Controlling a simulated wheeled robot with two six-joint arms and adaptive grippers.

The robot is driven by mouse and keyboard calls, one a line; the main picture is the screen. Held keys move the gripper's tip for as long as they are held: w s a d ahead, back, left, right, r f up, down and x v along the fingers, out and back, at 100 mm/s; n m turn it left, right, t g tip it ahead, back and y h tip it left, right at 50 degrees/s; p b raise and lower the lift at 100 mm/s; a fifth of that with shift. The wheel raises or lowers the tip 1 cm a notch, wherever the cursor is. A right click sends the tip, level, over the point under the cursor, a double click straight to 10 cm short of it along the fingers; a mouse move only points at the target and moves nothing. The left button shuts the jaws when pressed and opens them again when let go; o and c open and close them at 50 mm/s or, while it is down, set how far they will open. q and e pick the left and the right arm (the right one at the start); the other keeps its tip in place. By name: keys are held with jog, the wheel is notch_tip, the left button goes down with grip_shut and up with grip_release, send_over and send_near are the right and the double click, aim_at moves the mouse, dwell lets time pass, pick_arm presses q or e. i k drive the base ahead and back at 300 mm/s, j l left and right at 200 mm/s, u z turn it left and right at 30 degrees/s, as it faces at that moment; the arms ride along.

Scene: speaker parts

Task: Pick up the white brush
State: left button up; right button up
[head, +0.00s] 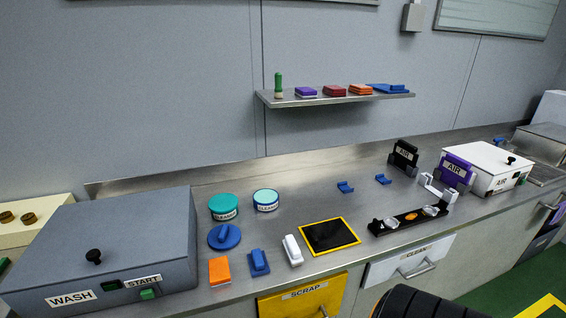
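A white brush-like block (292,250) lies on the steel counter, between a blue brush-like block (259,262) and a black mat with a yellow border (329,236). It is small in the picture, so its bristles cannot be made out. Nothing touches it from above. Neither of my grippers is in view. A dark ribbed part at the bottom edge, right of the middle, may belong to my own body.
A grey WASH box (110,240) stands at the left. An orange block (219,271), a blue round lid with a handle (224,237) and two teal-topped tubs stand nearby. A black tray (408,220) lies right of the mat. A yellow SCRAP drawer (303,299) is below the counter edge.

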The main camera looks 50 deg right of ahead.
aim_at(292, 252)
jog(key=l+z, duration=0.2)
jog(key=z, duration=1.3)
